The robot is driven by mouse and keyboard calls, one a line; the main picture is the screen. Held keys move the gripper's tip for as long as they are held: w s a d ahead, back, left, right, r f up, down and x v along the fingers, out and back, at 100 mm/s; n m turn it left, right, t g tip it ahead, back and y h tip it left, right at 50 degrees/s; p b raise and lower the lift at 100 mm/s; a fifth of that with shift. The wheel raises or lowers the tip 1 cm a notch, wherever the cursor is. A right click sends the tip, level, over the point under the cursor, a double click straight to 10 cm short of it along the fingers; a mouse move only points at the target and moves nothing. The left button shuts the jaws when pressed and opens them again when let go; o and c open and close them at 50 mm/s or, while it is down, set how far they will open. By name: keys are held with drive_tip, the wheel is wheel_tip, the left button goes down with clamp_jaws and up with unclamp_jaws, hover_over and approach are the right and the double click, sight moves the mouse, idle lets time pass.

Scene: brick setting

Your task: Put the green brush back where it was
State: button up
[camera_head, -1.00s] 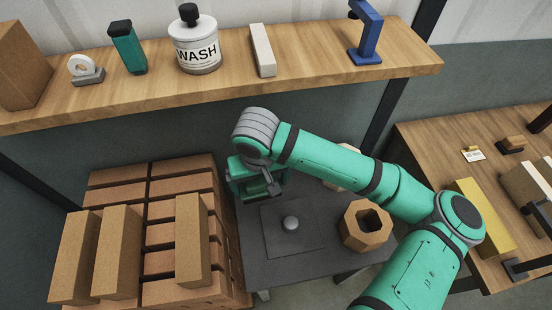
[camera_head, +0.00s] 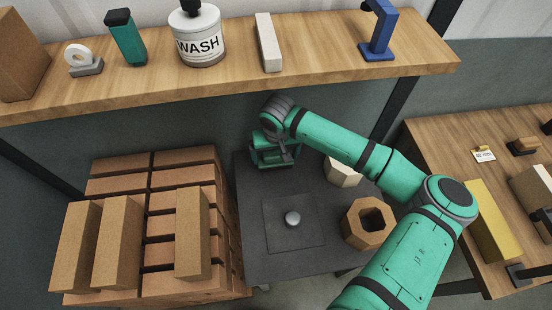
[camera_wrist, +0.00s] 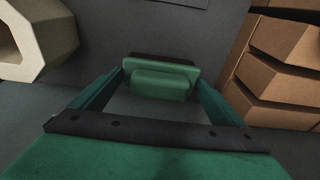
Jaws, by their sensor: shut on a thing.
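My gripper (camera_head: 273,157) is over the back left part of the dark grey table (camera_head: 265,260), close to the wall below the shelf. In the wrist view the green brush (camera_wrist: 162,84) sits between the fingertips of my gripper (camera_wrist: 160,74), and the jaws are shut on it. It looks like a green block with a dark strip on its far side. In the head view I cannot clearly tell the brush apart from my green gripper. I cannot tell whether the brush touches the table.
The table holds a square plate with a knob (camera_head: 292,218), a brown hexagonal ring (camera_head: 358,236) and a cream hexagonal piece (camera_head: 343,172). Stacked bricks (camera_head: 120,250) stand left. A wooden shelf (camera_head: 340,75) overhangs the back with a wash bottle (camera_head: 198,45) on it.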

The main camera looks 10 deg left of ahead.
sight(277, 154)
drive_tip(key=shift+w+f, duration=0.5)
drive_tip(key=shift+f, duration=0.1)
drive_tip(key=f, duration=0.2)
drive_tip(key=shift+w+f, duration=0.35)
drive_tip(key=shift+f, duration=0.5)
drive_tip(key=shift+a+f, duration=0.1)
drive_tip(key=shift+f, duration=0.05)
drive_tip(key=o, duration=0.7)
drive_tip(key=r, duration=0.4)
drive_tip(key=s+r, duration=0.1)
drive_tip(key=r, duration=0.7)
drive_tip(key=shift+s+d+r, duration=0.15)
drive_tip(key=shift+s+d, duration=0.25)
